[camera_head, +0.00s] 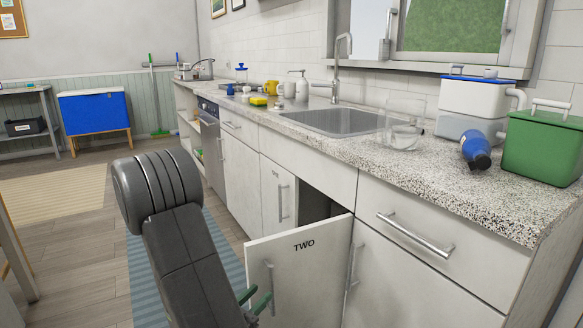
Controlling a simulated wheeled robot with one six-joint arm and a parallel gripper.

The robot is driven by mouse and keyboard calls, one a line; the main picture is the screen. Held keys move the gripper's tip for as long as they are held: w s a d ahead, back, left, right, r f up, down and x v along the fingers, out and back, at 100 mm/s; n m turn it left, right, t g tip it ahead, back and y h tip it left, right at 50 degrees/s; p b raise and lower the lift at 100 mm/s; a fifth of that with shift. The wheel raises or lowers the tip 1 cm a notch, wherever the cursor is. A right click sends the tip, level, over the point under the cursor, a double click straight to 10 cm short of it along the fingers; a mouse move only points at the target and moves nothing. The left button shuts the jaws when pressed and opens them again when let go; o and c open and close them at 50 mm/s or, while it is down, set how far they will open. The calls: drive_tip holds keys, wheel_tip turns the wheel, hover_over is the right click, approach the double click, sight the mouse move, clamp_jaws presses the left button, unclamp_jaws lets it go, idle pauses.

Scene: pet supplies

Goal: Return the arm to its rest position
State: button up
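My dark grey arm (185,250) rises from the bottom of the picture, bent at a large round joint, in front of the lower cabinets. My gripper (254,298) shows only in part, as two green fingers low beside the arm. The fingers look apart, with no object visible between them; the rest of the gripper is hidden behind the arm. They are close to the handle (268,278) of the open cabinet door marked TWO (310,275). I cannot tell whether they touch it.
The open door sticks out into the floor space, with a dark cabinet interior (318,206) behind it. The counter (440,165) carries a glass jar (402,128), a blue bottle (475,150) and a green container (545,147). A striped mat (147,275) lies on the floor.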

drive_tip(key=b+x, duration=0.1)
drive_tip(key=x, duration=0.5)
drive_tip(key=shift+w, duration=0.35)
drive_tip(key=shift+s, duration=0.1)
